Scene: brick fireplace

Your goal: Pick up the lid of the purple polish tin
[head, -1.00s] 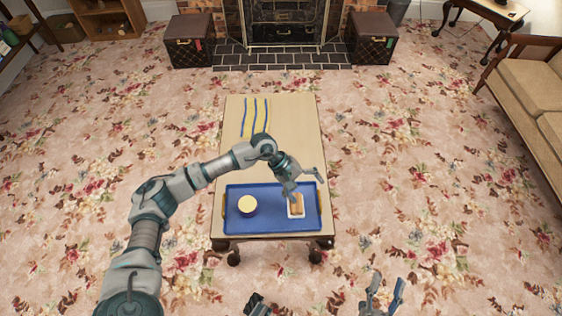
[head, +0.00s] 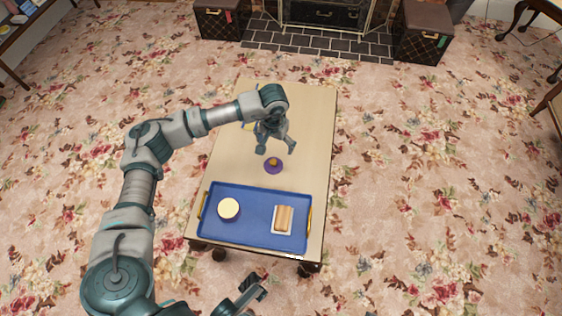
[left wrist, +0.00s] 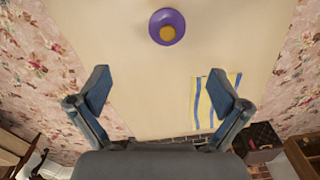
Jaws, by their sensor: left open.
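The purple lid with a yellow-orange middle (head: 273,168) lies on the bare wood of the low table, beyond the tray. It also shows near the top of the left wrist view (left wrist: 155,27). My left gripper (head: 277,151) is open and empty, above the table just beyond the lid. In the left wrist view its two fingers (left wrist: 160,86) are spread wide, with the lid outside them. A round tin with a cream top (head: 229,208) stands at the left of the blue tray. Part of my right gripper (head: 250,288) shows at the bottom edge; its jaws are unclear.
The blue tray (head: 252,232) with yellow handles also holds a brush-like wooden block on a pale base (head: 283,219). A yellow-and-blue striped cloth (left wrist: 205,105) lies on the table (head: 309,125), mostly hidden by my arm in the head view. The table's right side is clear.

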